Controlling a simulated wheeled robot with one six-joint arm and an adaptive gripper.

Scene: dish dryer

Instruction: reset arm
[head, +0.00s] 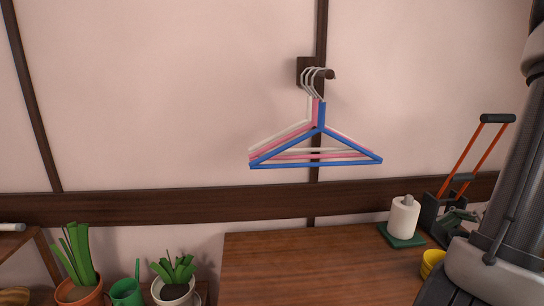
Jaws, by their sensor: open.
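My gripper is not in view. Part of my own arm, grey and dark, stands along the right edge of the head view and covers what lies behind it. The task names no other object.
A wooden table (310,268) fills the lower middle, its left part bare. On its right are a paper roll (403,218) on a green base, yellow bowls (432,262) and a dark orange-handled item (436,212). Hangers (318,163) hang on the wall. Potted plants (78,258) stand lower left.

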